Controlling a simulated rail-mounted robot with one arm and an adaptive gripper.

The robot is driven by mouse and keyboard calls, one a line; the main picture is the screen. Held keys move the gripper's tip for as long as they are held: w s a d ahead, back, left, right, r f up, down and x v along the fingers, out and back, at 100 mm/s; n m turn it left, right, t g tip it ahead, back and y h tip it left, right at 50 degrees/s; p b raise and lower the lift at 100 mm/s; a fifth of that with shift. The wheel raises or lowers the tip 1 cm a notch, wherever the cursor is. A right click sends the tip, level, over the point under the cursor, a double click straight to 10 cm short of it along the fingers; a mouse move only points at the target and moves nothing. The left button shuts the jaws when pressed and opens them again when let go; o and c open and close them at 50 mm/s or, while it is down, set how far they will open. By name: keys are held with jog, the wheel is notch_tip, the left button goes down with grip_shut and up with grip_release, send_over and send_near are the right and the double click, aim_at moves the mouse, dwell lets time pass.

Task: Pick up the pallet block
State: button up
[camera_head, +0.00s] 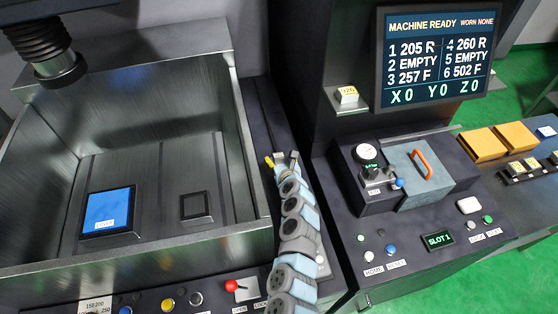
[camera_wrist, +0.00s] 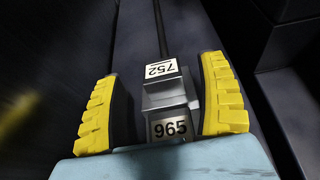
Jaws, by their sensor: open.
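A grey metal block (camera_wrist: 170,92), apparently the pallet block, stands between my fingers in the wrist view. It carries a white label reading 752 on top and a plate reading 965 on the side nearer the camera. My gripper (camera_wrist: 161,68) is open, with one yellow ridged finger on each side of the block. A gap shows at the left finger; the right finger is very close, and I cannot tell whether it touches. In the head view my gripper (camera_head: 283,160) is over the dark ledge right of the tank, and the arm largely hides the block.
The metal tank (camera_head: 245,130) has a raised wall beside my gripper. Inside are a blue-topped square (camera_head: 107,210) and a smaller dark square (camera_head: 195,206). The console box (camera_head: 385,205) with an orange handle (camera_head: 421,162) stands right.

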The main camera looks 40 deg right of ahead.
aim_at(279, 156)
jog(key=shift+w+d+f, duration=0.25)
jog(key=shift+w+f, duration=0.05)
jog(key=shift+w, duration=0.15)
jog(key=shift+x, duration=1.2)
jog(key=shift+s, duration=0.1)
grip_shut()
